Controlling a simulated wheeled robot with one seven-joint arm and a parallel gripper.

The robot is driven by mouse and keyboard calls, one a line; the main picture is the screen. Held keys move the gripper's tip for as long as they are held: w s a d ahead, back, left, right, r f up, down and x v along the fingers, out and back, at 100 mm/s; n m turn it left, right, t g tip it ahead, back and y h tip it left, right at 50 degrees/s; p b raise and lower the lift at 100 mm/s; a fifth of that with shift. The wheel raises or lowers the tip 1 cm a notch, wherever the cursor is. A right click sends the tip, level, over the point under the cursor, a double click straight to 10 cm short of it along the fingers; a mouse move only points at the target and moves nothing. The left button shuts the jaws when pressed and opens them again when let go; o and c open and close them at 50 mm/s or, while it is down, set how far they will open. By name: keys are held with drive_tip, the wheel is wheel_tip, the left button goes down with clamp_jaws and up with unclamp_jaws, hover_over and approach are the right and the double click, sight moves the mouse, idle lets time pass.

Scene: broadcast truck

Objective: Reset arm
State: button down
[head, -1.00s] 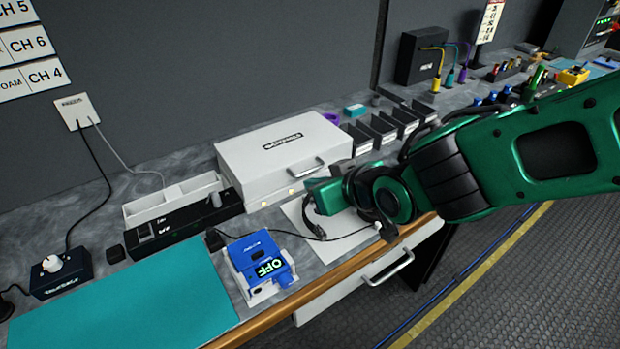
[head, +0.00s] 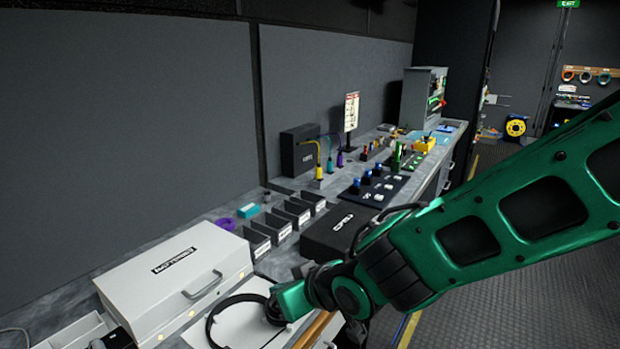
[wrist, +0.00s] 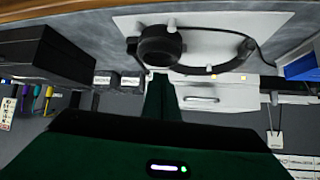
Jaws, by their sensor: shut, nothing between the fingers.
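My green arm (head: 480,240) reaches in from the right in the head view. Its end, my gripper (head: 288,300), is over the bench's front edge, beside a pair of black headphones. In the wrist view my gripper (wrist: 162,82) shows as a narrow green shape, shut with nothing held. The black headphones (head: 216,318) lie on a white sheet (head: 240,333); their band curves to the left, and my gripper hides part of them. They also show in the wrist view (wrist: 160,45), apart from the fingers as far as I can tell.
A white case (head: 175,280) stands left of the headphones. Black bins (head: 290,213), a black box (head: 340,232) and a button panel (head: 370,188) line the bench behind my arm. The floor (head: 470,300) to the right is clear.

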drive_tip(key=shift+m+h, duration=0.7)
drive_tip(key=w+d, duration=0.1)
drive_tip(key=d, duration=0.1)
drive_tip(key=w+d, duration=0.1)
drive_tip(key=d, duration=0.1)
drive_tip(key=w+d, duration=0.1)
drive_tip(key=shift+d+r, duration=0.35)
drive_tip(key=shift+d, duration=0.05)
drive_tip(key=s+d+m+g+h, duration=0.2)
drive_tip(key=d+m+h, duration=0.4)
drive_tip(key=d, duration=2.1)
drive_tip(key=s+d+r+m+g, duration=0.1)
drive_tip(key=s+d+m+g, duration=0.1)
drive_tip(key=s+d, duration=0.5)
drive_tip(key=s+d+m+g, duration=0.3)
drive_tip(key=s+d+m, duration=0.2)
drive_tip(key=s, duration=0.9)
drive_tip(key=d, duration=0.3)
drive_tip(key=shift+s+r+y, duration=0.3)
drive_tip(key=shift+s+r, duration=0.05)
drive_tip(key=shift+s, duration=0.05)
